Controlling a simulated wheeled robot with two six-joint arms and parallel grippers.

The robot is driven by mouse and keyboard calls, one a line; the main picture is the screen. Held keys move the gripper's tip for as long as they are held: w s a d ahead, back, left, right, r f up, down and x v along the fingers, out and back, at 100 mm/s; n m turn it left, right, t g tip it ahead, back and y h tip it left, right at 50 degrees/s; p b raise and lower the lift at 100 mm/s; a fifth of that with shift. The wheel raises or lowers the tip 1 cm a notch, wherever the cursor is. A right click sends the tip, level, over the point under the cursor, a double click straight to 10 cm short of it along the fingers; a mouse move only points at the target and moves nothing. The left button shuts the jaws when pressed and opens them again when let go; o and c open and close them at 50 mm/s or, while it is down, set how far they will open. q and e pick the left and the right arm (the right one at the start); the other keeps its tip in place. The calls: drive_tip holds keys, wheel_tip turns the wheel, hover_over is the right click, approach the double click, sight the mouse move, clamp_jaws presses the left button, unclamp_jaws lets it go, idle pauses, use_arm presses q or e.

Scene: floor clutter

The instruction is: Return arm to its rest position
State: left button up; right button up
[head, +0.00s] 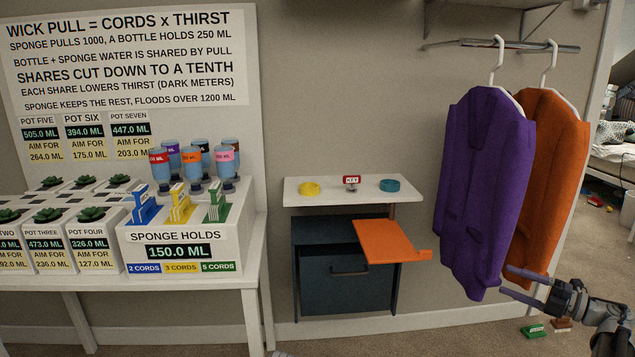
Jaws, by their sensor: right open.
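My right gripper (520,283) comes in from the lower right. Its two thin fingers are spread apart and nothing shows between them. The fingertips are close to the lower edge of a purple garment (484,180); I cannot tell whether they touch it. An orange garment (556,170) hangs beside the purple one, partly hidden by it.
Both garments hang on a rail (510,46). A dark cabinet (345,285) under a white shelf top (300,191) has an orange panel (388,240) jutting out. A white table with pots and a sponge box (180,240) stands left. Small green (533,331) and brown blocks lie on the floor.

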drive_tip(key=w+a+r+m+t+h, duration=0.2)
drive_tip(key=w+m+t+h, duration=0.3)
drive_tip(key=m+h, duration=0.45)
drive_tip(key=w+a+r+m+t+h, duration=0.2)
drive_tip(key=w+a+m+h, duration=0.1)
drive_tip(key=w+m+h, duration=0.55)
drive_tip(key=s+a+f+m+g+y, duration=0.1)
drive_tip(key=s+a+f+m+g, duration=0.5)
drive_tip(key=a+f, duration=0.45)
drive_tip(key=s+a+f+m+g+y, duration=0.1)
drive_tip(key=s+a+f+m+g, duration=0.3)
drive_tip(key=s+a+f+g, duration=0.6)
drive_tip(key=s+a+f+n+g+y, duration=0.1)
drive_tip(key=s+a+f+n+g, duration=0.15)
drive_tip(key=s+a, duration=0.65)
drive_tip(key=s+a+f+n+g+y, duration=0.1)
drive_tip(key=s+a+f+n, duration=0.15)
drive_tip(key=s+a, duration=0.75)
wheel_tip(320, 180, up, 34)
drive_tip(key=w+a+p, duration=0.1)
drive_tip(key=a+p, duration=0.1)
drive_tip(key=p, duration=3.3)
drive_tip(key=shift+w+a+r, duration=0.15)
drive_tip(key=shift+w+a, duration=0.15)
drive_tip(key=shift+a, duration=0.1)
